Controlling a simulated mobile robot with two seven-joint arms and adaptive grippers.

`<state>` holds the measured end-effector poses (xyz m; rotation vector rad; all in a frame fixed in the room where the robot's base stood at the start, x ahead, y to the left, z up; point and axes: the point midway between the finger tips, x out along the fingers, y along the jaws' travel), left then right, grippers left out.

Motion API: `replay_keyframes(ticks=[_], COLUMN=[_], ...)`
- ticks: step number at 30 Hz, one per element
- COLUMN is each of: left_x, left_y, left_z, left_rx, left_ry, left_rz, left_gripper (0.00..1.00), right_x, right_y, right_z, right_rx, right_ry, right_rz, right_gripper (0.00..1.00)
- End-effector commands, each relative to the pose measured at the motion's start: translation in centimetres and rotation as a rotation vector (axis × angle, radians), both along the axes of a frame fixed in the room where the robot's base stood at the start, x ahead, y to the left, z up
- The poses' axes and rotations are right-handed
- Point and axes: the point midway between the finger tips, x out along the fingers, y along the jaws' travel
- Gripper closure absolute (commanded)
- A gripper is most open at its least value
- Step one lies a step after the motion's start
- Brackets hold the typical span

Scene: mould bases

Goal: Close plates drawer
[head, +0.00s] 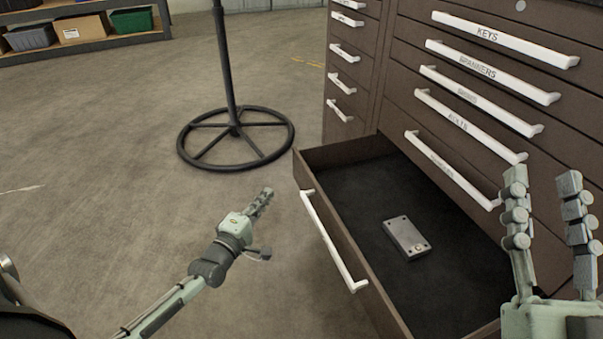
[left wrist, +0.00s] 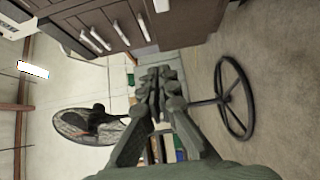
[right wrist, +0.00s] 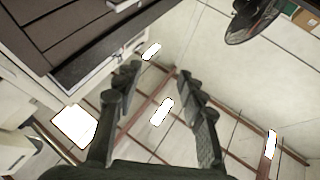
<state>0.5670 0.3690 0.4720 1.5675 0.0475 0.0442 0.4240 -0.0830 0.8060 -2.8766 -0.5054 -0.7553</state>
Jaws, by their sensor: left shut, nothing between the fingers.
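The open drawer (head: 318,218) is the lowest one in view, pulled out from the brown cabinet (head: 385,95). A grey metal plate (head: 407,238) lies flat on its dark floor. The drawer's white handle (head: 331,243) is on its front, facing left. My left gripper (head: 266,194) is shut and empty, left of the drawer front and apart from the handle. It also shows shut in the left wrist view (left wrist: 158,78). My right gripper (head: 543,178) is open and empty, at the right by the cabinet's closed drawers; its spread fingers show in the right wrist view (right wrist: 160,75).
Closed drawers labelled keys (head: 500,38) and spanners (head: 490,72) sit above the open one. A black stand with a round base (head: 236,138) is on the floor behind the drawer. A shelf with bins (head: 85,42) is at the far left.

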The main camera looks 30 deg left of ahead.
Motion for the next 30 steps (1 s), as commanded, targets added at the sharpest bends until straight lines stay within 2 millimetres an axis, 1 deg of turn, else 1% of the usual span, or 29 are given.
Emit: replay_keyframes(ticks=[1, 5, 9, 13, 15, 19, 24, 30], left_x=[0.9, 3.6, 6.7, 9.2, 10.0, 11.1, 11.7, 11.8], left_y=[0.0, 0.1, 0.3, 0.5, -0.6, -1.7, -2.2, -2.3], left_z=[0.0, 0.0, 0.0, 0.0, 0.0, 0.1, 0.0, 0.0], left_rx=[0.0, -0.001, 0.001, 0.002, -0.003, 0.0, 0.002, 0.003], left_ry=[-0.004, -0.005, -0.005, -0.005, -0.003, -0.004, -0.002, -0.002], left_rz=[0.0, 0.0, -0.001, 0.0, -0.001, 0.0, -0.001, -0.001], left_gripper=[1.0, 1.0, 1.0, 1.0, 1.0, 1.0, 1.0, 1.0], right_x=[-0.1, -0.5, -1.1, -1.9, -2.1, -2.3, -2.4, -2.5], right_y=[-0.1, -0.4, -0.9, -1.4, -1.5, -1.6, -1.7, -1.7], right_z=[0.0, 0.8, 1.7, 2.6, 2.8, 3.0, 3.2, 3.2], right_rx=[0.006, 0.026, 0.052, 0.077, 0.081, 0.087, 0.091, 0.091], right_ry=[-0.016, -0.078, -0.16, -0.236, -0.247, -0.267, -0.28, -0.282], right_rz=[-0.002, -0.008, -0.015, -0.021, -0.021, -0.023, -0.024, -0.024], right_gripper=[0.6, 0.6, 0.6, 0.6, 0.6, 0.6, 0.6, 0.6])
